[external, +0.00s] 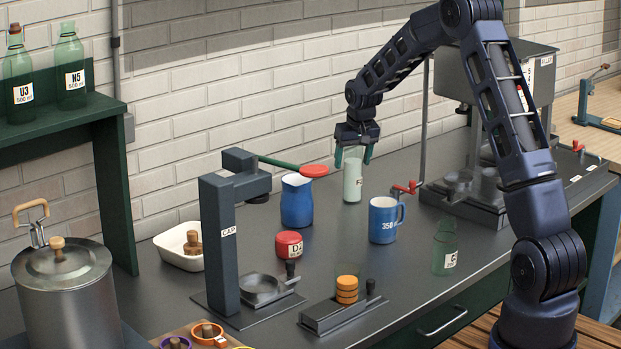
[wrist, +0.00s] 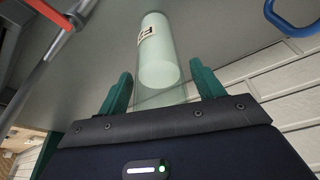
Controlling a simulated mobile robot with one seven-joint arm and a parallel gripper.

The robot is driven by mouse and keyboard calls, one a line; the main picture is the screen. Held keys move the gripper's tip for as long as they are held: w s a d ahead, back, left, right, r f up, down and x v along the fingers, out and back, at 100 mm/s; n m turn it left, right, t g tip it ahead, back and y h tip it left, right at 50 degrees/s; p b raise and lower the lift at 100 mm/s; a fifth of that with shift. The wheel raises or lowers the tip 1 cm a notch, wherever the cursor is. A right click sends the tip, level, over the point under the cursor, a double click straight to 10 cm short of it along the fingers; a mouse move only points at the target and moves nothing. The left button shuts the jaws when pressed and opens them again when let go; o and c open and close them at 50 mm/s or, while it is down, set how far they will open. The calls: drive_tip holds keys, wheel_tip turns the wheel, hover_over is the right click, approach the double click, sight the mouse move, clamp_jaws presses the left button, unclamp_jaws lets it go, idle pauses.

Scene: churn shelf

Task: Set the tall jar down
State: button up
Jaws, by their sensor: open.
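The tall jar (external: 352,182) is a clear, slim vessel with pale content and a white label, standing upright on the grey counter behind the blue mug. In the wrist view the jar (wrist: 158,60) lies between the fingers, its label facing up the picture. My gripper (external: 354,157) is at the jar's top, with its green fingers apart on either side of it. In the wrist view my gripper (wrist: 160,90) is open, with a gap showing beside each finger. The jar's base appears to rest on the counter.
A blue pitcher (external: 297,202) stands left of the jar, and a blue mug (external: 383,222) stands in front right. A red-handled machine (external: 470,195) is to the right. A red tin (external: 289,244) and a green bottle (external: 444,250) stand nearer the front. A brick wall is behind.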

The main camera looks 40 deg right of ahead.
drive_tip(key=v, duration=1.2)
drive_tip(key=s+a+r+n, duration=0.1)
drive_tip(key=s+a+r, duration=0.75)
drive_tip(key=s, duration=0.25)
drive_tip(key=s+a+r+n, duration=0.1)
drive_tip(key=s+a+r, duration=0.15)
drive_tip(key=s, duration=0.55)
drive_tip(key=s+a+r+t, duration=0.1)
drive_tip(key=s+a, duration=0.3)
drive_tip(key=s, duration=0.5)
drive_tip(key=s+a+r+n, duration=0.1)
drive_tip(key=s+a+r, duration=0.15)
drive_tip(key=s, duration=0.55)
drive_tip(key=s+a+f, duration=0.2)
drive_tip(key=s, duration=0.4)
drive_tip(key=s+a+f+n+y, duration=0.1)
drive_tip(key=s+a+f, duration=0.1)
drive_tip(key=s, duration=0.4)
drive_tip(key=shift+s+f, duration=0.2)
drive_tip(key=shift+s, duration=0.2)
drive_tip(key=shift+d, duration=0.1)
